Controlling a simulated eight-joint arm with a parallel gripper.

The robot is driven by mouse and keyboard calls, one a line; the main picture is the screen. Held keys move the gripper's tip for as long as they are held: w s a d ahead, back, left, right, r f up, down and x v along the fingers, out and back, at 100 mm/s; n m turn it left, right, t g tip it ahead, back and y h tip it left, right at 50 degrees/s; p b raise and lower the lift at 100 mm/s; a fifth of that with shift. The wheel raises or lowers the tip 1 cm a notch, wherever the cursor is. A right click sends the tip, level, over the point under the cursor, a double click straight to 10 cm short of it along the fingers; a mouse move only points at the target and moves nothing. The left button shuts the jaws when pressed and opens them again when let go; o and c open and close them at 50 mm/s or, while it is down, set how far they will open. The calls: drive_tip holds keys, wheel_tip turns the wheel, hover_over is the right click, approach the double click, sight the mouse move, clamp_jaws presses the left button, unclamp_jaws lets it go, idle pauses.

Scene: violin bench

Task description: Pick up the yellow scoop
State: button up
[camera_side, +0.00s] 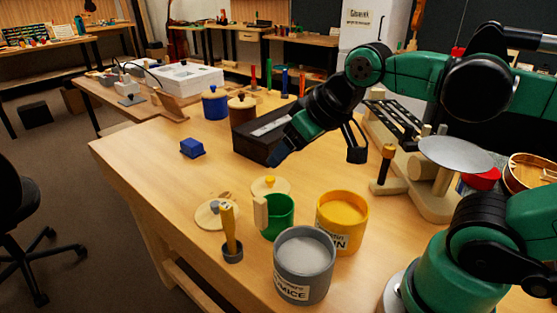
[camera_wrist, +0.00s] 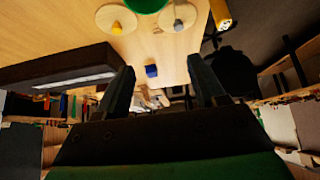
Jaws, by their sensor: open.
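I cannot make out a scoop that is yellow all over. A scoop-like piece with a yellow-tan handle (camera_side: 228,225) and a small grey cup at its foot stands upright near the table's front left. It also shows at the top right of the wrist view as a yellow handle (camera_wrist: 220,12). A yellow jar (camera_side: 342,222) with a partly hidden label stands to its right. My gripper (camera_side: 318,153) is open and empty, above the table and farther back than these things. In the wrist view my gripper (camera_wrist: 161,68) has its fingers wide apart.
A grey jar (camera_side: 304,265) and a green cup (camera_side: 279,216) crowd the front. Two round lids lie nearby, one with a grey knob (camera_side: 213,213), one with a yellow knob (camera_side: 270,186). A blue block (camera_side: 192,148) sits left of a long black box (camera_side: 262,137).

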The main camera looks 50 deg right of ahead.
sight(226, 206)
drive_tip(key=w+a+n+g, duration=0.1)
drive_tip(key=a, duration=0.1)
drive_tip(key=w+a+n+g, duration=0.2)
drive_tip(key=a, duration=0.1)
drive_tip(key=w+a+n+g, duration=0.1)
drive_tip(key=w+a+g, duration=0.1)
drive_tip(key=a, duration=0.1)
drive_tip(key=shift+w+a+r+y, duration=0.1)
drive_tip(key=shift+a+r+y, duration=0.15)
drive_tip(key=shift+y, duration=0.15)
drive_tip(key=shift+n+g, duration=0.3)
wheel_tip(226, 206, down, 6)
drive_tip(key=shift+a+f, duration=0.1)
drive_tip(key=shift+w+a+f, duration=0.1)
drive_tip(key=shift+w+f, duration=0.1)
drive_tip(key=shift+f, duration=1.35)
drive_tip(key=shift+w+a+f, duration=0.1)
drive_tip(key=shift+w+f, duration=0.1)
drive_tip(key=shift+f, duration=1.3)
clamp_jaws()
